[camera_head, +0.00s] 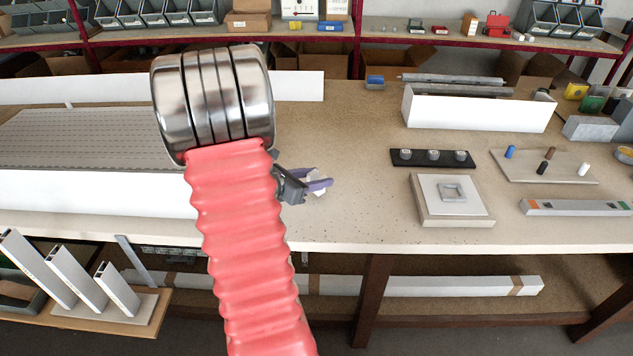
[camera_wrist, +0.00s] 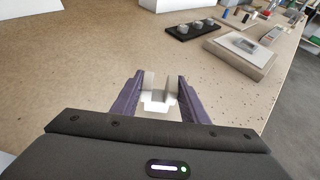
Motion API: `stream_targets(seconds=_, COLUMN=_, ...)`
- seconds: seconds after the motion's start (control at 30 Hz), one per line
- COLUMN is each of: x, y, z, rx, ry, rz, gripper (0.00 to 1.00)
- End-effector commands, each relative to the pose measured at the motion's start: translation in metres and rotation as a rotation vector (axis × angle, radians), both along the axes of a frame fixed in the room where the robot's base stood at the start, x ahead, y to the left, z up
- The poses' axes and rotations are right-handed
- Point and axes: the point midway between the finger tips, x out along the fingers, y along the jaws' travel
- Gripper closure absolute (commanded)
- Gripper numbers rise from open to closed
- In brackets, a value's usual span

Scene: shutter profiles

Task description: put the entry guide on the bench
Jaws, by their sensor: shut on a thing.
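The entry guide, a small white piece with an upright U-shaped channel, is between my fingers in the wrist view (camera_wrist: 156,102). My gripper (camera_wrist: 155,92) has its purple fingers shut on it from both sides. In the head view my gripper (camera_head: 322,182) is over the front middle of the bench (camera_head: 350,217), and only a bit of the white guide shows by the fingers. The guide's underside is hidden, so I cannot tell whether it touches the bench top.
The bench around my gripper is clear. A long white profile (camera_head: 95,193) lies left. The bench's front edge is close.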

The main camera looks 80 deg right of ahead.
Motion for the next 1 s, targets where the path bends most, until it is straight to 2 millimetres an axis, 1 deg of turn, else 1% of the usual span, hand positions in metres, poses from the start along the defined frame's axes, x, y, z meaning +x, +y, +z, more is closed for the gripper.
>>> stream_targets(seconds=0.03, x=0.0, y=0.0, z=-0.007, rx=0.003, ry=0.003, rz=0.001, gripper=0.81)
stream_targets(seconds=0.17, x=0.0, y=0.0, z=-0.017, rx=0.002, ry=0.001, rz=0.002, gripper=0.81)
stream_targets(seconds=0.57, x=0.001, y=0.0, z=-0.02, rx=0.0, ry=0.0, rz=0.002, gripper=0.81)
stream_targets(seconds=0.6, x=0.001, y=0.0, z=-0.019, rx=0.0, ry=-0.001, rz=0.002, gripper=0.57)
stream_targets(seconds=0.83, x=0.001, y=0.0, z=-0.019, rx=0.0, ry=0.0, rz=0.002, gripper=0.41)
stream_targets(seconds=1.0, x=0.001, y=0.0, z=-0.019, rx=0.0, ry=0.0, rz=0.002, gripper=0.41)
